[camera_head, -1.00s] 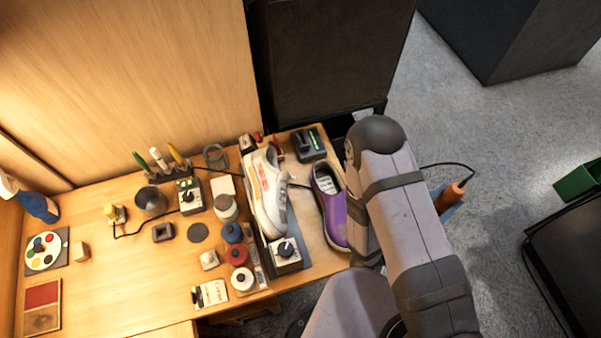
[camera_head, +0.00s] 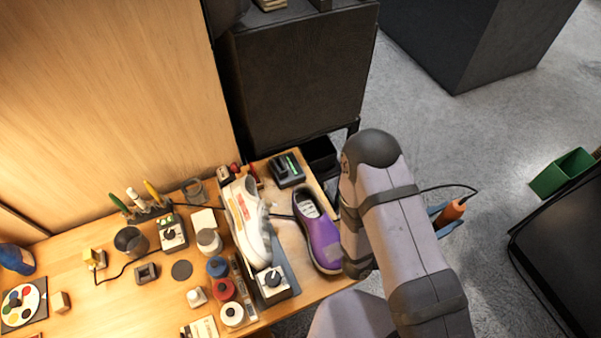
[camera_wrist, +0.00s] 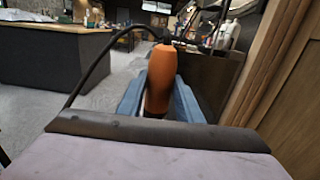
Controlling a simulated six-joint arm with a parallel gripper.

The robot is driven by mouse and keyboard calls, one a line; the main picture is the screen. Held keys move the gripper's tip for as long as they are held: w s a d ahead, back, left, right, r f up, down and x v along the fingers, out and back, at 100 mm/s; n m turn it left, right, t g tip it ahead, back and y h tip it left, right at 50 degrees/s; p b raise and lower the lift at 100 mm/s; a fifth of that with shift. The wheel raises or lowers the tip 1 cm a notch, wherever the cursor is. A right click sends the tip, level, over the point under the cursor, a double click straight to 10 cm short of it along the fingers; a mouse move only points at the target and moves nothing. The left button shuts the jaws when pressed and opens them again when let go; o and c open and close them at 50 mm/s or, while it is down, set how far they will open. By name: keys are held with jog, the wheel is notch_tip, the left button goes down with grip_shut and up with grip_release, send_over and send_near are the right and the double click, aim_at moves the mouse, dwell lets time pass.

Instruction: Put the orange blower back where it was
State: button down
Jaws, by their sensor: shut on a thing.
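The orange blower (camera_head: 451,212) is in my gripper (camera_head: 441,215), out past the right edge of the workbench and above the grey floor. In the wrist view the blower (camera_wrist: 161,75) stands upright between the blue fingers of my gripper (camera_wrist: 158,98), which are shut on it. A black cord runs from the blower's end. My forearm hides part of the gripper in the head view. The spot where the blower was before cannot be told from these frames.
The wooden workbench (camera_head: 85,300) holds a white sneaker (camera_head: 247,220), a purple shoe (camera_head: 318,240), paint jars and small tools. A black cabinet (camera_head: 300,85) stands behind it. A green bin (camera_head: 562,172) is at the far right. Open floor lies between.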

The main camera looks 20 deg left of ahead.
jog(key=shift+s+d+m+g+h, duration=0.1)
jog(key=shift+d+m+g+h, duration=0.65)
jog(key=shift+d, duration=0.3)
jog(key=w+a+n+t+y+b, duration=0.2)
jog(key=w+a+n+y+b, duration=0.15)
jog(key=a, duration=0.95)
jog(key=w+a+n+t+y+b, duration=0.2)
jog(key=w+a+y+b, duration=0.15)
jog(key=a, duration=0.85)
jog(key=w+a+n+t+y+b, duration=0.2)
jog(key=w+a+n+y+b, duration=0.15)
jog(key=a, duration=0.95)
jog(key=s+a+r+n+y+b, duration=0.25)
jog(key=s+a+y, duration=0.2)
jog(key=a, duration=0.55)
jog(key=s+a+r+n+y+b, duration=0.2)
jog(key=s+a+r+y, duration=0.25)
jog(key=a, duration=0.65)
jog(key=s+a+n+g+y+b, duration=0.3)
jog(key=s+a+n+y, duration=0.15)
jog(key=s+a, duration=0.75)
notch_tip(320, 180, down, 10)
jog(key=p, duration=0.2)
jog(key=shift+w+d+f+y, duration=0.25)
jog(key=shift+y, duration=0.1)
jog(key=shift+f+m, duration=0.15)
jog(key=shift+m, duration=0.1)
